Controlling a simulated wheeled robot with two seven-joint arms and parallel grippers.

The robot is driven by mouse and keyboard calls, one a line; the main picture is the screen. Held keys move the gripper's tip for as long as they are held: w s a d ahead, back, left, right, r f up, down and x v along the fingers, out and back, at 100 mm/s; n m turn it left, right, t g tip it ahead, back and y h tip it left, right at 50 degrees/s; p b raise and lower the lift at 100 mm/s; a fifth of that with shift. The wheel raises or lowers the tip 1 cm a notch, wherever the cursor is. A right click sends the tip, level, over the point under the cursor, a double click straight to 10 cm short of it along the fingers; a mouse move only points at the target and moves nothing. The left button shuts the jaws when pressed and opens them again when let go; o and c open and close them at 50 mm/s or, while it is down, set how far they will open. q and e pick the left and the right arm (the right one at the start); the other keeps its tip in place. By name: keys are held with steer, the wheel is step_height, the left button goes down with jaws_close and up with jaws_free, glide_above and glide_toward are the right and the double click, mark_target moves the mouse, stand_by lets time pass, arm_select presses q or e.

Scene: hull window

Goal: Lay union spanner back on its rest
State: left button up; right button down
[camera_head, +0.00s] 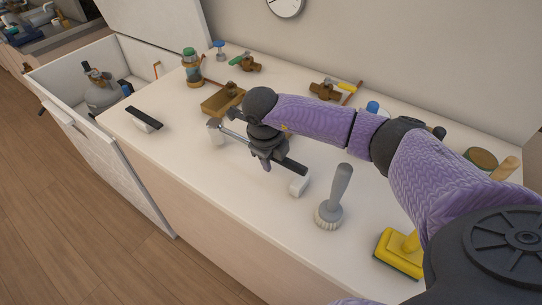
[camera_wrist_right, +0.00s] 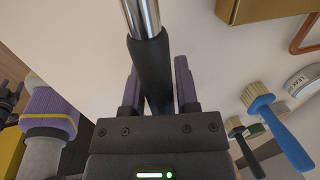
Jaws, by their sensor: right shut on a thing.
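The union spanner has a silver shaft (camera_head: 233,131) and a black grip (camera_head: 290,165). My right gripper (camera_head: 266,160) is shut on it around the grip, from above. In the right wrist view the black grip (camera_wrist_right: 152,70) runs between the purple fingers, with the silver shaft (camera_wrist_right: 142,15) beyond. The rest shows as two white blocks, one under the shaft end (camera_head: 216,138) and one near the grip end (camera_head: 298,183). The spanner lines up over both blocks; I cannot tell whether it touches them.
A grey-handled brush (camera_head: 335,200) stands close to the right block, and a yellow scrubber (camera_head: 398,252) is nearer the front. A brass tray (camera_head: 222,100) lies behind the spanner. A black bar on a white block (camera_head: 145,118) is at left, beside an open drawer (camera_head: 75,120).

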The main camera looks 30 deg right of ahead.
steer(key=shift+f+b, duration=0.7)
steer(key=shift+f, duration=0.25)
steer(key=shift+c, duration=1.4)
jaws_free()
steer(key=r+p, duration=0.2)
steer(key=a+r+p, duration=0.1)
steer(key=r+p, duration=0.4)
steer(key=r, duration=0.1)
steer(key=shift+s+a+r, duration=0.1)
steer(key=shift+s+a, duration=0.1)
steer(key=shift+s, duration=0.15)
steer(key=shift+f, duration=0.2)
